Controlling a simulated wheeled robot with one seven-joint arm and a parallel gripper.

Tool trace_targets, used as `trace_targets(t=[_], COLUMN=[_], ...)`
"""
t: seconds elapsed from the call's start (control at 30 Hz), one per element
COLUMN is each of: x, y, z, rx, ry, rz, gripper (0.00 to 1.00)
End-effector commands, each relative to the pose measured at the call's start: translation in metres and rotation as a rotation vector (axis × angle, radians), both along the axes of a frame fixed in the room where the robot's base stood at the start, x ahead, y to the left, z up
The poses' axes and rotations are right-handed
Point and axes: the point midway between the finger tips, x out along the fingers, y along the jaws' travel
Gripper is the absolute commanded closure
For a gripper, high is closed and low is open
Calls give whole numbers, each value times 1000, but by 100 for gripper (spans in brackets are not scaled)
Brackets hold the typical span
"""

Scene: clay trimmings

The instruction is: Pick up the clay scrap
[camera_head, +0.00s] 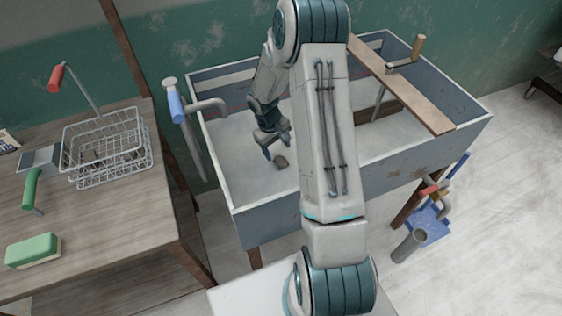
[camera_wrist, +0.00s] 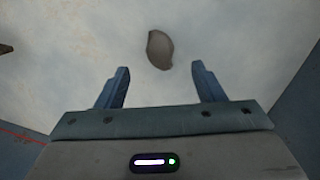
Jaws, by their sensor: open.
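The clay scrap is a small grey-brown lump (camera_head: 281,162) on the pale floor of the blue-grey trough (camera_head: 270,220). In the wrist view the clay scrap (camera_wrist: 160,49) lies just beyond the fingertips, roughly centred between them and a little left of the middle of the gap. My gripper (camera_head: 275,146) is inside the trough, close to the scrap, with nothing between its fingers. In the wrist view my gripper (camera_wrist: 160,70) shows its two blue fingers spread apart. I cannot tell the exact height of the fingertips above the trough floor.
The trough walls surround my gripper. A wooden plank (camera_head: 400,85) lies across the trough's right part. A pipe with a blue handle (camera_head: 176,107) stands at its left edge. A wire basket (camera_head: 108,148) and a green sponge (camera_head: 33,251) sit on the wooden table at left.

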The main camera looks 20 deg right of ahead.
Motion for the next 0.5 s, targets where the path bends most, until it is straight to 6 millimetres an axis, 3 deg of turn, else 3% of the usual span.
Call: trace_targets(t=[0.5], x=[-4], y=[-9], z=[-52], rx=[1], ry=[1], rz=[0], gripper=[38])
